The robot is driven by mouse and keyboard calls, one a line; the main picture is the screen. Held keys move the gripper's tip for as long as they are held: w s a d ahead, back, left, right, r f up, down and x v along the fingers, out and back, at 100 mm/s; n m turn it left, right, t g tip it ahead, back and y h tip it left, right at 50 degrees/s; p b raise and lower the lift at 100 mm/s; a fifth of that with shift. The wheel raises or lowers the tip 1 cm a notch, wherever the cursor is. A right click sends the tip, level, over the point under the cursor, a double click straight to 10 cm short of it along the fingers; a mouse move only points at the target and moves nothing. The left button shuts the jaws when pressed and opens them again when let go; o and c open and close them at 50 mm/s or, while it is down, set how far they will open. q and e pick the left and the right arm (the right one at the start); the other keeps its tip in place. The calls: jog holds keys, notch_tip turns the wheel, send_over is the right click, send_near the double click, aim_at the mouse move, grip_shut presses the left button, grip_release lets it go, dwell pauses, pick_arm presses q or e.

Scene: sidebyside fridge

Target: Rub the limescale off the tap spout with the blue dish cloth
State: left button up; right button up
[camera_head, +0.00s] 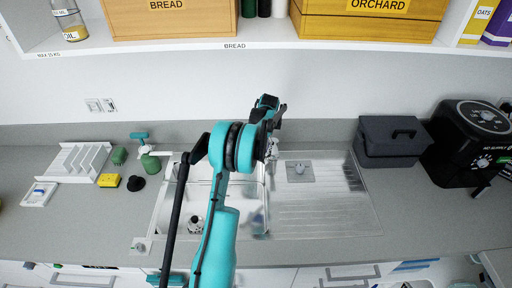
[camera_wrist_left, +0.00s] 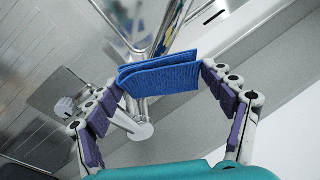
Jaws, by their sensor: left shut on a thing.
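The blue dish cloth (camera_wrist_left: 160,78) is folded and pinched between the fingertips of my left gripper (camera_wrist_left: 161,80) in the left wrist view. The chrome tap (camera_wrist_left: 142,128) stands just behind it, its base below the cloth and its shiny tube (camera_wrist_left: 168,32) rising above. The cloth overlaps the tap in this view; I cannot tell whether they touch. In the head view my left arm reaches over the sink and hides most of the tap (camera_head: 272,151) and the cloth. Limescale cannot be made out. My right gripper is out of view.
The sink (camera_head: 168,212) has a ribbed drainer (camera_head: 325,200) on its right. A grey bread box (camera_head: 390,141) and black air fryer (camera_head: 468,145) stand further right. A green spray bottle (camera_head: 149,160), yellow sponge (camera_head: 109,181) and white rack (camera_head: 76,161) are left. A shelf (camera_head: 180,44) overhangs the back.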

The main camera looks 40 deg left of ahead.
pick_arm(q)
jog(key=shift+s+f+b, duration=0.25)
jog(key=shift+f+b, duration=0.2)
jog(key=shift+f, duration=0.05)
jog(key=shift+s+f+b, duration=0.2)
jog(key=shift+f+b, duration=0.2)
jog(key=shift+f, duration=0.1)
dwell(0.3)
jog(key=shift+a, duration=0.1)
